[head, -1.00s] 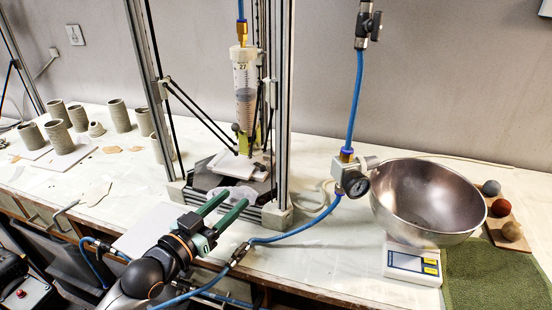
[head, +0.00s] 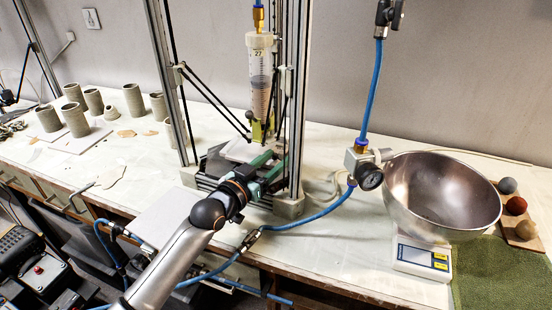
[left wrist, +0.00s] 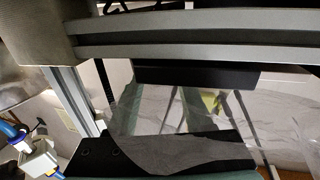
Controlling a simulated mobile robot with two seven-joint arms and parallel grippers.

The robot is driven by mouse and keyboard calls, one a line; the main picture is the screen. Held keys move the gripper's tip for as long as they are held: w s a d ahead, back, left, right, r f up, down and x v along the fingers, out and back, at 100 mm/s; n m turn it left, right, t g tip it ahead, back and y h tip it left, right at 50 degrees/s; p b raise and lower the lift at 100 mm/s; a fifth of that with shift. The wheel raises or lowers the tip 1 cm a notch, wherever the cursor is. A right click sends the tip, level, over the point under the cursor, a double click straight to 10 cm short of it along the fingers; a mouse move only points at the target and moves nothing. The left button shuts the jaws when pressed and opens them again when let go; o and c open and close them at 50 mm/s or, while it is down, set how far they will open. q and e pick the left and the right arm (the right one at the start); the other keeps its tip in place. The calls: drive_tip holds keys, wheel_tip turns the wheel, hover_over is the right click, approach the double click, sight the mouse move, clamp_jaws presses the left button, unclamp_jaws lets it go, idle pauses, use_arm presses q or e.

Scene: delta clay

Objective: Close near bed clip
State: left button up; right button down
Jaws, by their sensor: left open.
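The clay printer's pale bed plate (head: 240,149) sits low between the upright metal posts, under the syringe tube (head: 260,75). My left gripper (head: 268,165) reaches in from the front, its green fingers spread apart and empty at the near side of the bed. The near bed clip is not clear in the head view; the fingers and wrist cover part of that edge. In the left wrist view a dark block (left wrist: 195,76) lies below a grey rail, but I cannot tell whether it is the clip. My right gripper is not seen.
Printer posts (head: 297,100) stand close to my gripper. A blue hose (head: 310,218) crosses the table front near my arm. A metal bowl (head: 442,200) on a scale (head: 422,258) stands at right. Several clay cylinders (head: 75,119) stand at left.

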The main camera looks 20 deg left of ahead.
use_arm(q)
drive_tip(key=shift+w+d, duration=0.15)
drive_tip(key=shift+w, duration=0.3)
clamp_jaws()
idle(0.4)
